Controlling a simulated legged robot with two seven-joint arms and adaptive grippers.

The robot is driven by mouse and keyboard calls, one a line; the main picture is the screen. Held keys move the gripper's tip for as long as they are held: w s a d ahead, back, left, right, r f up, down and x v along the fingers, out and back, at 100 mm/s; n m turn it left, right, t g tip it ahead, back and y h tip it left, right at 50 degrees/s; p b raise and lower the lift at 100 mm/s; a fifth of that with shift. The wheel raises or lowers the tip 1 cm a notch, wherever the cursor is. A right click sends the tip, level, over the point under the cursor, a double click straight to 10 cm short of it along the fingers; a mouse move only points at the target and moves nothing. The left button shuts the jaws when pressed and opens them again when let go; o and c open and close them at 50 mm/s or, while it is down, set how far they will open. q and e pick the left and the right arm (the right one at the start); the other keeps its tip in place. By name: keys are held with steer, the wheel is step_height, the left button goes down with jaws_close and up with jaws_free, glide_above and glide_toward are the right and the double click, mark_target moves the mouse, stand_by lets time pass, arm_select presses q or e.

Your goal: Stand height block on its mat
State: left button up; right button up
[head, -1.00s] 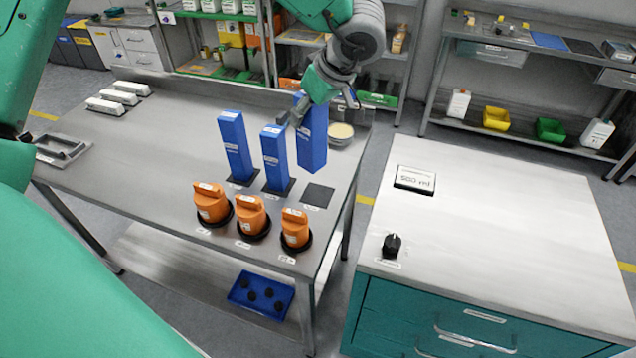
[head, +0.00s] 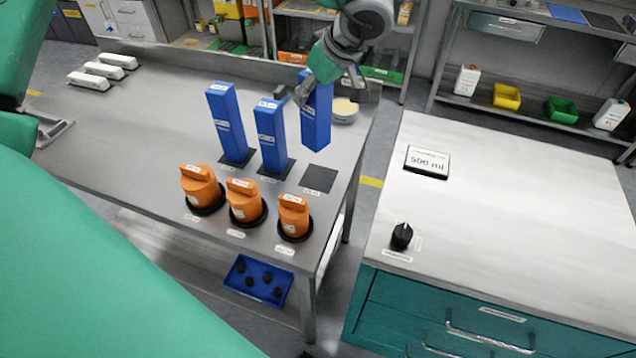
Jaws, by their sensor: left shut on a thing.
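My left gripper (head: 303,94) is shut on a tall blue height block (head: 317,125), holding it near its top. The block hangs roughly upright, its lower end clear of the table. In the picture its bottom edge is just above an empty dark square mat (head: 319,179), with a strip of table showing between. Two similar blue blocks stand on their own dark mats to the left, a middle one (head: 270,140) and a far left one (head: 229,125). My right gripper is not in view.
Several orange knobbed parts, one at the right (head: 293,216), sit in black rings along the front of the metal table (head: 130,130). A round pale-topped container (head: 345,111) stands behind the held block. A white-topped cabinet (head: 500,225) stands to the right across a gap.

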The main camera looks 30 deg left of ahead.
mark_target(315, 135)
arm_select(q)
steer(key=shift+w+f, duration=0.1)
steer(key=shift+f, duration=0.55)
steer(key=f, duration=0.6)
steer(key=shift+d+f, duration=0.1)
steer(key=shift+d, duration=0.3)
steer(key=f, duration=0.3)
steer(key=shift+a+f, duration=0.25)
steer(key=shift+f, duration=0.05)
steer(key=o, duration=1.3)
steer(key=shift+d, duration=0.1)
steer(key=v, duration=1.2)
steer(key=shift+r, duration=0.15)
